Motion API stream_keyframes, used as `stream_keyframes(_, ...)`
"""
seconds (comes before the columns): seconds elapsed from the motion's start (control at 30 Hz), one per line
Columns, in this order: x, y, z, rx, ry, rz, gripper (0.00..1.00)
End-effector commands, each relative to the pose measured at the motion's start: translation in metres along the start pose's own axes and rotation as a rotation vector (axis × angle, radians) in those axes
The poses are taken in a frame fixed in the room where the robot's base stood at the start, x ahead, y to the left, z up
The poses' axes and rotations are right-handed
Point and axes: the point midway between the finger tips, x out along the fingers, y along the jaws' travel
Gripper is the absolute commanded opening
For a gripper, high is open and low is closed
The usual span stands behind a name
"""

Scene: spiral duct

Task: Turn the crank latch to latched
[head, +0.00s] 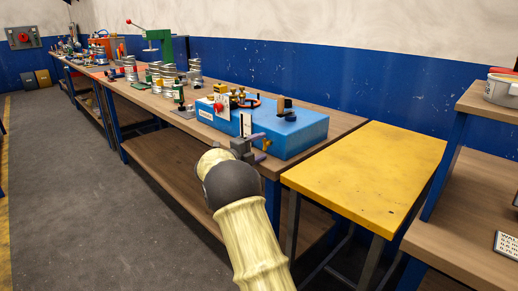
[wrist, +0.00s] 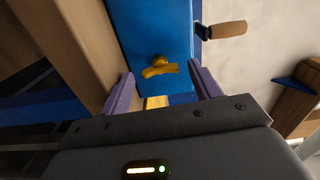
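A blue box (head: 295,133) stands on the wooden workbench; it also fills the upper middle of the wrist view (wrist: 150,25). A small yellow turn handle (wrist: 158,68), which looks like the crank latch, sits on the box's side face; it also shows in the head view (head: 267,144). Its lobe points left and slightly down in the wrist view. My gripper (head: 262,146) is in front of that face. Its two purple fingers are wide apart, one on each side of the handle, with visible gaps. Nothing is held. I cannot tell the latch state.
A dark crank with a wooden grip (wrist: 228,29) sticks out from the box at the right in the wrist view. Brass and red fittings (head: 236,98) stand on the box. A yellow-topped table (head: 370,165) is to the right. Open floor (head: 75,190) lies left.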

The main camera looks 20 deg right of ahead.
Motion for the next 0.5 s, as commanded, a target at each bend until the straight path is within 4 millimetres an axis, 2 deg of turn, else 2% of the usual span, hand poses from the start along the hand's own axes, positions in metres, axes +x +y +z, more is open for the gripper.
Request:
stream_keyframes(0.17,-0.003,0.001,0.000,-0.002,0.000,0.001,0.64)
stream_keyframes(0.27,-0.011,0.001,0.000,-0.003,0.000,0.001,0.64)
stream_keyframes(0.5,-0.053,0.000,0.001,-0.002,-0.003,0.000,0.64)
